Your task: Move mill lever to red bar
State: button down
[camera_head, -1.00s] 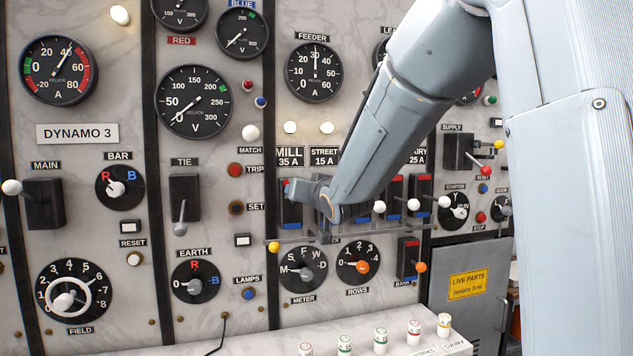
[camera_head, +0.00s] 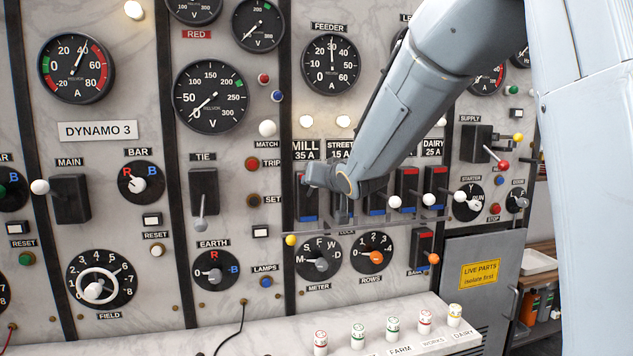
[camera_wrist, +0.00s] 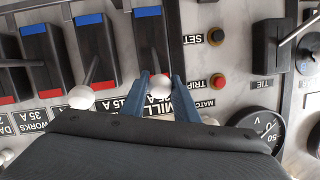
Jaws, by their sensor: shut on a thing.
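The mill switch (camera_head: 307,203) is a black block under the MILL 35 A label (camera_head: 305,150), with a blue bar (camera_head: 307,218) at its lower end. In the wrist view, where the panel appears upside down, its blue bar (camera_wrist: 148,12) is at the top and the red bar (camera_wrist: 156,99) at the bottom, by the label. My gripper (camera_head: 310,174) is at the upper part of the switch. In the wrist view its two blue fingers (camera_wrist: 161,82) are shut around the pale ball knob of the mill lever (camera_wrist: 159,84), over the red end.
Neighbouring switches stand close by, with the street lever's knob (camera_wrist: 82,97) beside my fingers. A clear rail (camera_head: 350,225) runs below the switches. The tie lever (camera_head: 201,207) is to the left. A sloping marble ledge (camera_head: 380,325) carries several small labelled pegs.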

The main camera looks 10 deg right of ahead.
jog(key=shift+r, duration=0.1)
jog(key=c, duration=1.4)
grip_release()
jog(key=shift+b+v, duration=0.9)
jog(key=shift+v, duration=3)
jog(key=s+d+f+g+h+b, duration=0.1)
jog(key=s+d+f+g, duration=0.1)
jog(key=f, duration=0.5)
jog(key=s+d+f+g+h+b, duration=0.1)
jog(key=s+f+g, duration=0.1)
jog(key=f, duration=0.6)
jog(key=s+f+g+b, duration=0.1)
jog(key=s+f+g, duration=0.2)
jog(key=s+f, duration=0.4)
jog(key=s+d+f+g+b, duration=0.1)
jog(key=s+f+g, duration=0.2)
jog(key=s+f, duration=0.5)
jog(key=s+f+n+g+h+b, duration=0.1)
jog(key=s+f+g+b, duration=0.1)
jog(key=s+f, duration=0.6)
jog(key=shift+s+d+f+g, duration=0.2)
jog(key=shift+s+f+g, duration=0.05)
jog(key=shift+f+g, duration=0.5)
